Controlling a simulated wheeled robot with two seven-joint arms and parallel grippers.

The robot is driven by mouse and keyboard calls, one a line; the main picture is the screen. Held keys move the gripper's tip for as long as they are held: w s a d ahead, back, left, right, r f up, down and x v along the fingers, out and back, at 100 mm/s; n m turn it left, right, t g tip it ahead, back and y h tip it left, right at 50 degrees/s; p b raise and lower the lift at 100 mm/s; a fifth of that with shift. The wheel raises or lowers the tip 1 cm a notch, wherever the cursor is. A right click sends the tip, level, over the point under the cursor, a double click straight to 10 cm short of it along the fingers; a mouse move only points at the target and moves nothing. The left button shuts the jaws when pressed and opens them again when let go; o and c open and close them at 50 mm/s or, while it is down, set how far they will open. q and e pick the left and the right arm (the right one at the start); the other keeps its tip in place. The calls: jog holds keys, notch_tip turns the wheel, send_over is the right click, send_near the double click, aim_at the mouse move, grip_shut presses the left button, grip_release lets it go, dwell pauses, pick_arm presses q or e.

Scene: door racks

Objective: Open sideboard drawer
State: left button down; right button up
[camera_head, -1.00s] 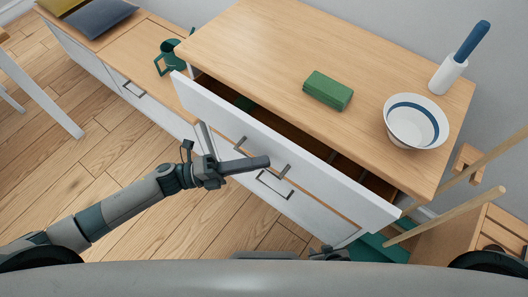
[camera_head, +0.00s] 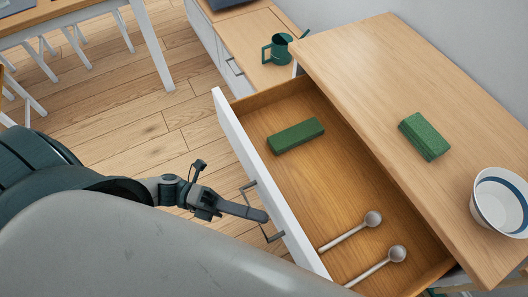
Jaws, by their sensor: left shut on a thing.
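The sideboard (camera_head: 365,75) has a wooden top. Its drawer, with a white front (camera_head: 236,137), is pulled far out, and its wooden floor shows widely. A green block (camera_head: 296,136) lies inside toward the far end. Two pale spoon-like utensils (camera_head: 348,231) (camera_head: 378,265) lie toward the near end. My left gripper (camera_head: 256,213) is shut on the dark bar handle (camera_head: 248,187) outside the drawer front and covers the handle's middle. My right gripper is out of view.
A second green block (camera_head: 425,136) and a white bowl with a blue band (camera_head: 502,204) stand on the sideboard top. A green jug (camera_head: 279,49) stands on a lower cabinet behind. A white-legged table (camera_head: 152,45) is at upper left. The wooden floor between is clear.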

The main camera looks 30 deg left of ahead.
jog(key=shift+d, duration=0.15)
pick_arm(q)
jog(key=c, duration=1.8)
grip_release()
jog(key=shift+c, duration=0.2)
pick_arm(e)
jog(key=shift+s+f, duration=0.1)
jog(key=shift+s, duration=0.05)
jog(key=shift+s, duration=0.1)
pick_arm(q)
jog(key=shift+a, duration=0.15)
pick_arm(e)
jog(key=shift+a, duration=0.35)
